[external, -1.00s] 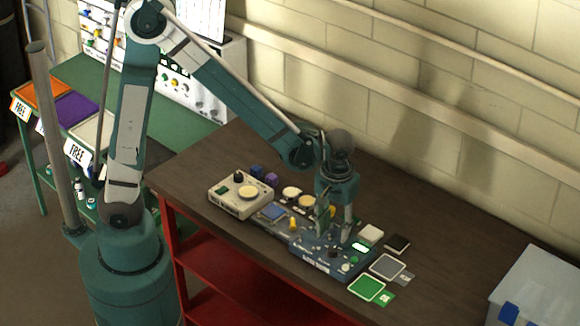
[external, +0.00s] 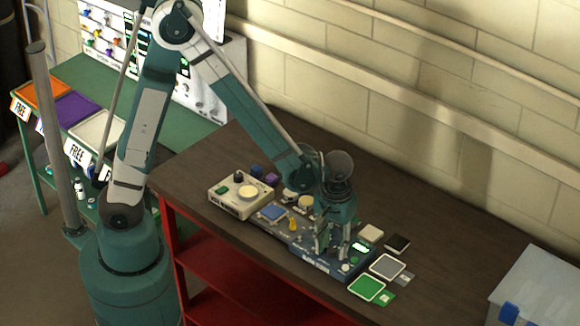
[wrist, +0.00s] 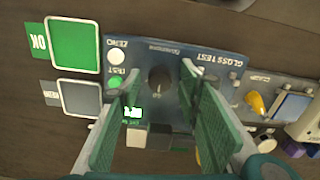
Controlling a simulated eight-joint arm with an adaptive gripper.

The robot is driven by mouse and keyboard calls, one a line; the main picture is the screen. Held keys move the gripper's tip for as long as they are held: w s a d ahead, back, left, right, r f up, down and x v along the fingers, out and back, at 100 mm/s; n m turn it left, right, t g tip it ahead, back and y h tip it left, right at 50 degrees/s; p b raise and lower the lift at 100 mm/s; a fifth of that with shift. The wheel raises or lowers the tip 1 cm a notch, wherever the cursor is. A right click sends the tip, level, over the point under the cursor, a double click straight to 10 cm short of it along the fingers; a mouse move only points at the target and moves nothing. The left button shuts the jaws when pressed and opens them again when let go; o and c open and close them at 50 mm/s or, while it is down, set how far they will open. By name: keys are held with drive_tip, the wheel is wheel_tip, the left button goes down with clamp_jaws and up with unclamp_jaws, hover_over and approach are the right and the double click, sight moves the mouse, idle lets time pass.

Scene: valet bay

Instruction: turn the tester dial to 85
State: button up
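The blue-grey gloss tester (external: 316,264) lies on the dark bench and also shows in the wrist view (wrist: 172,55). Its black round dial (wrist: 158,80) is on the top face; in the external view my fingers largely hide it. The lit green display (wrist: 133,113) shows partly beside a finger, its digits too small to read; it is also in the external view (external: 361,247). My gripper (wrist: 160,72) is open, one finger on each side of the dial in the wrist view, with visible gaps. In the external view my gripper (external: 332,252) is low over the tester.
A green pad (wrist: 74,44) and a grey pad (wrist: 79,98) lie beside the tester. A beige device (external: 240,205) stands further left, with a yellow knob (wrist: 257,102) and small items between. A clear bin (external: 540,290) is at right. The bench behind is bare.

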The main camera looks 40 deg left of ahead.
drive_tip(key=c, duration=0.9)
drive_tip(key=m+b, duration=0.2)
drive_tip(key=m, duration=0.1)
drive_tip(key=shift+f+m, duration=0.1)
drive_tip(key=shift+m, duration=0.2)
drive_tip(key=shift+m+b, duration=1)
drive_tip(key=shift+m, duration=0.7)
drive_tip(key=o, duration=0.9)
